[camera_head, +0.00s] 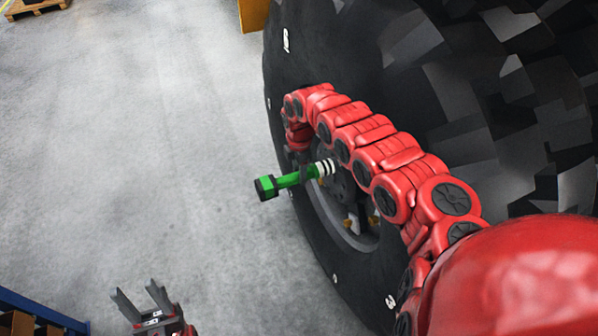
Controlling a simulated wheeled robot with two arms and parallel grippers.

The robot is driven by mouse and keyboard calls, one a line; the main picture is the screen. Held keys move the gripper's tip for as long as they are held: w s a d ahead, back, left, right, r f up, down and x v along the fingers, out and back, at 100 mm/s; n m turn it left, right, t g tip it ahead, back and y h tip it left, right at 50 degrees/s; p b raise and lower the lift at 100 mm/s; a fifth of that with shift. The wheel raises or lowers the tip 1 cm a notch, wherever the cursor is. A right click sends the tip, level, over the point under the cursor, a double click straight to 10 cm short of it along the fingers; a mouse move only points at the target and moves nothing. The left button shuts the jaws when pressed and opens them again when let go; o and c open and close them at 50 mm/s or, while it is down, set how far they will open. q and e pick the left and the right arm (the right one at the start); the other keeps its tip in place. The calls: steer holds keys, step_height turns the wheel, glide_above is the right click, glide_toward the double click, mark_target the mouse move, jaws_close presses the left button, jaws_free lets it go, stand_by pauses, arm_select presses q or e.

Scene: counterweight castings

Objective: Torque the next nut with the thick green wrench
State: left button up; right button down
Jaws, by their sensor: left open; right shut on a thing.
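The thick green wrench (287,181) juts out to the left from the wheel hub, its green block-shaped end toward the open floor and its white-and-black banded end at the hub. My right arm reaches across the tyre, and my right gripper (298,157), mostly hidden under the arm's end, is shut on the wrench. Small brass-coloured nuts (347,223) show in the hub (345,195) below the arm. Whether the wrench sits on a nut is hidden. My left gripper (141,300) is open and empty at the bottom left, well away from the wheel.
The huge black tyre (320,60) fills the right side. A blue-edged shelf (40,311) with boxes stands at the bottom left corner. A pallet (38,5) lies at the top left, and a yellow object (253,14) stands behind the tyre. The grey floor between is clear.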

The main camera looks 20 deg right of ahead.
mark_target(276, 181)
steer(key=shift+a, duration=3.65)
